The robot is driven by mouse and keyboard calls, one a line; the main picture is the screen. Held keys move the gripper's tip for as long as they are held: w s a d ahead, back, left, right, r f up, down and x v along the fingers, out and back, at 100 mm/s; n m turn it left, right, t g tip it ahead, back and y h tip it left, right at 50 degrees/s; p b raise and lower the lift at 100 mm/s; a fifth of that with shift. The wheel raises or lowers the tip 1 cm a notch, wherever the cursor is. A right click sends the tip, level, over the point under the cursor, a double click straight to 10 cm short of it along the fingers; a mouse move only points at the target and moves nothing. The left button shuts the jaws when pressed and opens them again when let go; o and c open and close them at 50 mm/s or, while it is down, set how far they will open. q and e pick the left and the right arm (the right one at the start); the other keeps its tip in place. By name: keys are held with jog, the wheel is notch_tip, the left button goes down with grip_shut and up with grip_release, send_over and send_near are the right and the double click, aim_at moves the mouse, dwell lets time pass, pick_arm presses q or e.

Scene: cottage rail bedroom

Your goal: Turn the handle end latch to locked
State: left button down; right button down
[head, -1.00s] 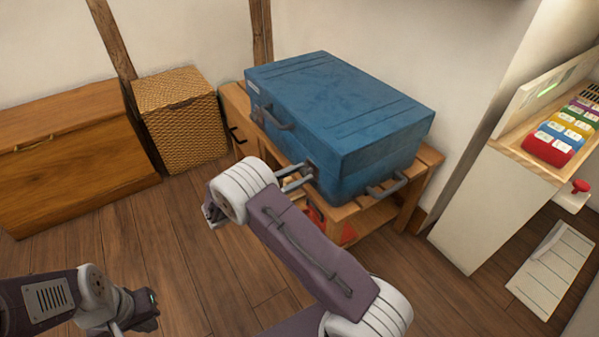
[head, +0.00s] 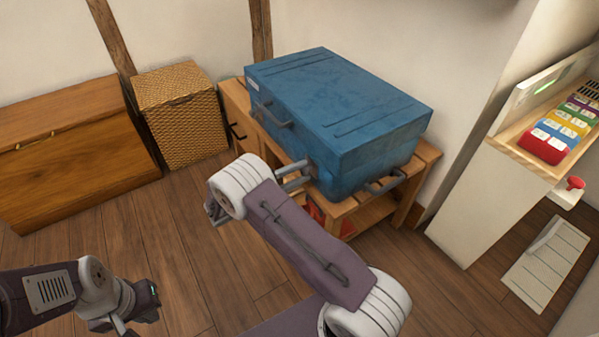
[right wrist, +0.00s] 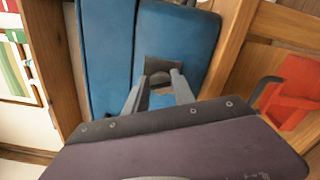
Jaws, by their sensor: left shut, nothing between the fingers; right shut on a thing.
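A blue suitcase (head: 345,100) lies flat on a low wooden bench, its lid down. A dark handle (head: 277,117) is on its left side and another handle (head: 385,182) is on its front side. My right gripper (head: 304,173) is at the suitcase's near corner, shut on a dark latch (head: 313,166). In the right wrist view the fingers (right wrist: 160,88) close around the grey latch (right wrist: 165,70) on the blue side. The latch's exact turn is hard to tell. My left gripper (head: 150,298) is shut and empty, low over the floor at the lower left.
The wooden bench (head: 352,220) has red things on its lower shelf, partly behind my right arm. A wicker basket (head: 180,115) and a wooden chest (head: 70,155) stand to the left. A white unit (head: 470,205) stands at right. The floor in front is clear.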

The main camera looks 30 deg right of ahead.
jog(key=shift+f+m+b, duration=0.1)
jog(key=shift+m+b, duration=0.2)
jog(key=shift+m, duration=1.9)
jog(key=c, duration=1.1)
grip_release()
